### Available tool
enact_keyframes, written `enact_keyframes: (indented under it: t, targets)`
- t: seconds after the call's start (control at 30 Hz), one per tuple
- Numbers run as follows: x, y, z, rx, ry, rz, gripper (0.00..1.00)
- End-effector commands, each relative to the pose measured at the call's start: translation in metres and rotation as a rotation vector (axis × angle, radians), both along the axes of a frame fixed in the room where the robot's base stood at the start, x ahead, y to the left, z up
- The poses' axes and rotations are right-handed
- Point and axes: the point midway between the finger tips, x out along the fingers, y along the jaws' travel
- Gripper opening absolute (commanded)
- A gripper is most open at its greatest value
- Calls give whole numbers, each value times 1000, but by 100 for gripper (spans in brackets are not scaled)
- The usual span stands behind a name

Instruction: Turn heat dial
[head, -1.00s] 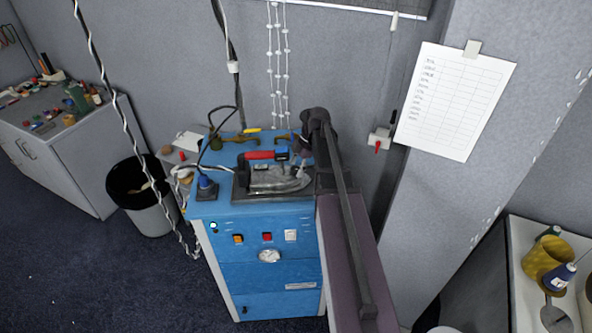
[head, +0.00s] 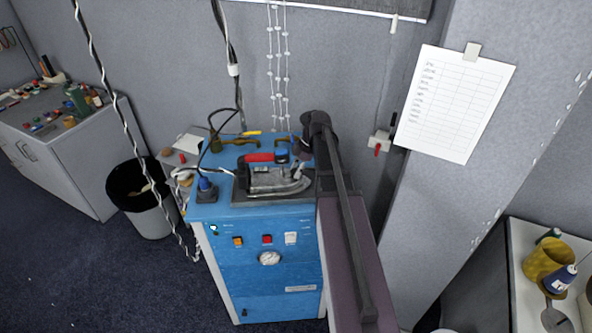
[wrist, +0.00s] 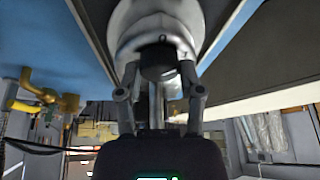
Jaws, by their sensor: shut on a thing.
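A silver iron (head: 278,182) with a red handle (head: 260,157) stands on a dark rest on top of the blue steam unit (head: 235,212). A small dark, blue-marked knob (head: 282,157) shows at the handle's right end. In the wrist view, the fingers of my gripper (wrist: 157,70) are closed on both sides of a round dark dial (wrist: 157,58). A rounded silver body (wrist: 150,22) lies right behind the dial. My gripper is small and hard to make out in the head view, beside the iron.
The unit's front has a round white gauge (head: 269,258) and several switches. Brass fittings (head: 237,142) and a cable lie behind the iron. A purple-topped board (head: 348,255) stands at the right. A waste bin (head: 140,190) stands left on the floor.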

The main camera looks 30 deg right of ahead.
Motion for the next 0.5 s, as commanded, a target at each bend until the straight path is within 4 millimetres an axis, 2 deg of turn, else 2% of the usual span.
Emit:
enact_keyframes:
  t: [0.3, 0.5]
  targets:
    - [-5, 1, -1, -1, 5, -226, 1]
    - [-5, 1, -1, -1, 7, -297, 1]
